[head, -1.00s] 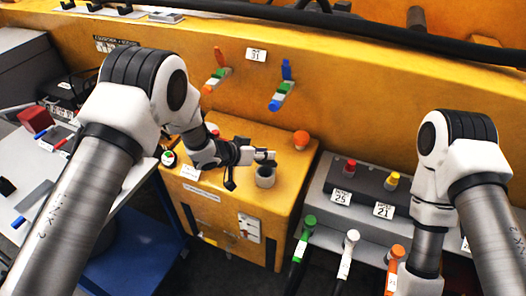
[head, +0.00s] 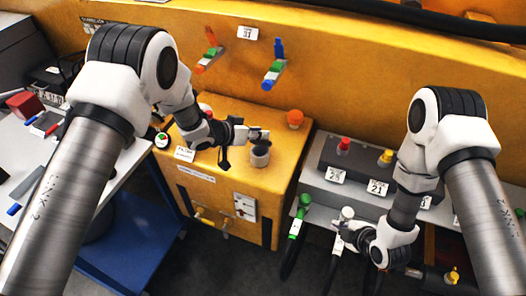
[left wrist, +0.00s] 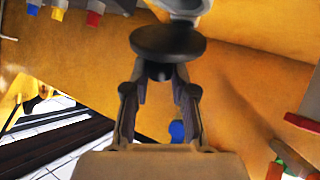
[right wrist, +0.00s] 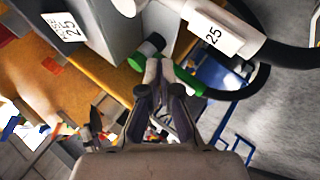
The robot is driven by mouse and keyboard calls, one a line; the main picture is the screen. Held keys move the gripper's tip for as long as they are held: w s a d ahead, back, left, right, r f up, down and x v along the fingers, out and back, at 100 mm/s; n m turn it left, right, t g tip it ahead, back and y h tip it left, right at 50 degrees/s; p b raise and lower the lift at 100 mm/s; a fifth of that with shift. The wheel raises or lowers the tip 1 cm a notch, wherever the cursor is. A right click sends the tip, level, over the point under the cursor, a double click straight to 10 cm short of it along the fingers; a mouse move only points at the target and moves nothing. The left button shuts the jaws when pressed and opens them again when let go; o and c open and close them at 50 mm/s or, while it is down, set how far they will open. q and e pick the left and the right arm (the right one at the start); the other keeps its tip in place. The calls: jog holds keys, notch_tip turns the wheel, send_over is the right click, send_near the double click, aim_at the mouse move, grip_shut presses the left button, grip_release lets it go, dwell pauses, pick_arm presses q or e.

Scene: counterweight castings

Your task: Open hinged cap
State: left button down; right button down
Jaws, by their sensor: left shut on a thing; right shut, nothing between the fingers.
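The hinged cap is a dark round disc (left wrist: 168,42) with a small knob, large in the left wrist view. It sits at a pale grey filler neck (head: 260,158) on top of the yellow tank (head: 240,185); the neck's rim also shows in the left wrist view (left wrist: 185,8). My left gripper (head: 262,134) is shut on the cap's knob, at the neck. I cannot tell how far the cap is tilted from the neck. My right gripper (head: 345,236) is shut and empty, close to the white hose fitting (head: 347,214); its fingertips show in the right wrist view (right wrist: 155,68).
An orange knob (head: 295,118) stands behind the neck. To the right, a grey block (head: 360,170) carries red and yellow knobs, with green and white hoses in front. Two coloured levers (head: 273,68) hang on the yellow wall. A blue cart (head: 135,240) stands at lower left.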

pick_arm(q)
jog(key=shift+s+f, duration=0.25)
jog(key=shift+f, duration=0.1)
pick_arm(e)
jog(key=w+a+r+n+t+y, duration=0.2)
jog(key=w+a+r+n+y, duration=0.2)
jog(key=w+n, duration=0.35)
jog(key=w+a+r+n+t+y, duration=0.2)
jog(key=w+a+r+n+y, duration=0.3)
jog(key=n, duration=0.3)
jog(key=a+n+g+y, duration=0.1)
jog(key=a+n, duration=0.1)
jog(key=n, duration=0.1)
jog(key=a+n+g+y, duration=0.1)
jog(key=n+y, duration=0.1)
jog(key=w+a+f+n+y, duration=0.1)
jog(key=a+n+y, duration=0.1)
jog(key=n, duration=0.1)
jog(key=shift+a+n+g, duration=0.35)
jog(key=shift+g, duration=0.05)
jog(key=x, duration=0.9)
jog(key=shift+a+r, duration=0.15)
jog(key=shift+a, duration=0.1)
